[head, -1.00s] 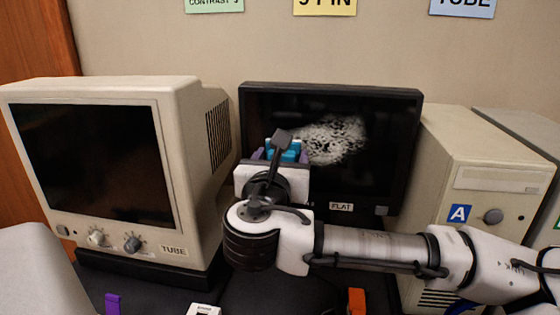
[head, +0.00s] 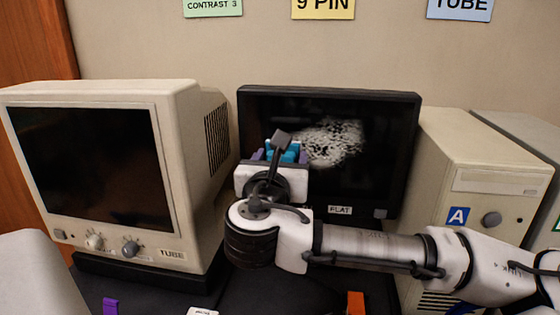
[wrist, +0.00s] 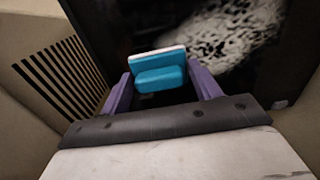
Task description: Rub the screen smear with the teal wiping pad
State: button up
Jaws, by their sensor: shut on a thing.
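The flat black monitor (head: 400,150) stands upright at the back, labelled FLAT. A whitish speckled smear (head: 333,142) covers the upper middle of its dark screen; it also shows in the wrist view (wrist: 235,38). My gripper (head: 281,155) is in front of the screen's left part, left of and slightly below the smear's middle. Its purple fingers are shut on the teal wiping pad (wrist: 160,76), which has a white far edge. The pad is at or very near the glass; I cannot tell whether it touches. My wrist hides the screen's lower left.
A beige tube monitor (head: 188,120) stands close on the left, its vented side near my gripper. A beige computer case (head: 475,145) marked A stands on the right. Purple (head: 110,306) and orange (head: 356,303) items lie at the front of the dark desk.

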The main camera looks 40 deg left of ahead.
aim_at(343, 145)
jog(key=shift+w+a, duration=0.3)
jog(key=shift+w, duration=0.2)
jog(key=shift+w+d+r, duration=0.1)
jog(key=shift+w+d, duration=1.25)
jog(key=shift+d, duration=0.8)
jog(key=shift+w+d+f, duration=0.1)
jog(key=shift+w+d, duration=1.3)
jog(key=shift+d, duration=0.8)
jog(key=shift+w+d+r, duration=0.1)
jog(key=shift+w+d, duration=1.25)
jog(key=shift+d, duration=0.8)
jog(key=shift+r+p, duration=0.95)
jog(key=shift+p, duration=0.1)
jog(key=shift+s+a+f, duration=0.1)
jog(key=shift+s+a, duration=0.55)
jog(key=shift+a, duration=0.2)
jog(key=shift+s+a+f, duration=0.1)
jog(key=shift+s+a, duration=0.5)
jog(key=shift+a, duration=0.2)
